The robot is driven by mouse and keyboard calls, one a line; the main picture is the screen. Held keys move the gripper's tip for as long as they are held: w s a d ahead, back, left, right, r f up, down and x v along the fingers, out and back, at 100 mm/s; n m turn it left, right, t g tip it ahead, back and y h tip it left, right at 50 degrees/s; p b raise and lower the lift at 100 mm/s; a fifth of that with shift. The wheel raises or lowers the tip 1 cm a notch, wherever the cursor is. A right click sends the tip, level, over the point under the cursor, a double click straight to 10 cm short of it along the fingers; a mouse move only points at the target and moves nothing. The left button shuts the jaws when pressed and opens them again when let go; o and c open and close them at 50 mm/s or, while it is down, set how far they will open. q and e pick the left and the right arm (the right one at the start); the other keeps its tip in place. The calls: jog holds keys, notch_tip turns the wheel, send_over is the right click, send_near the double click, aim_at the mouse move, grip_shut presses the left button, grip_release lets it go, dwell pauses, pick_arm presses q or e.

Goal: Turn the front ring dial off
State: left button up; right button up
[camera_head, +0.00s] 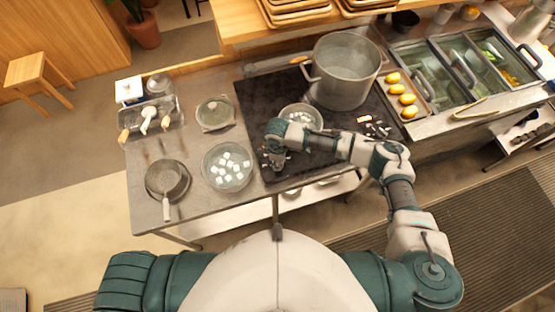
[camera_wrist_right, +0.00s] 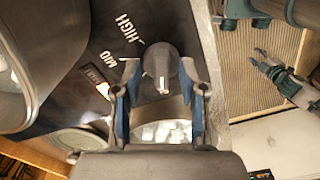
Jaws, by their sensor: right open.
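The front ring dial (camera_wrist_right: 163,70) is a dark round knob with a pale mark, on the black cooktop (camera_head: 250,110). The printed words HIGH and MID lie beside it in the right wrist view. My right gripper (camera_head: 275,163) points down at the front left part of the cooktop. In the wrist view its open fingers (camera_wrist_right: 160,80) stand on either side of the dial, with gaps; contact is not clear. In the head view the gripper hides the dial. My left gripper (camera_wrist_right: 262,62) shows in the wrist view, away over the floor mat, fingers apart and empty.
A large pot (camera_head: 345,75) and a smaller pot with white cubes (camera_head: 301,110) stand on the cooktop. A glass bowl of white cubes (camera_head: 228,183) and a small pan (camera_head: 166,182) stand to the left. A lit display (camera_wrist_right: 103,91) is near the dial.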

notch_tip(320, 180, up, 12)
dwell(0.5)
jog(key=shift+w+f, duration=0.1)
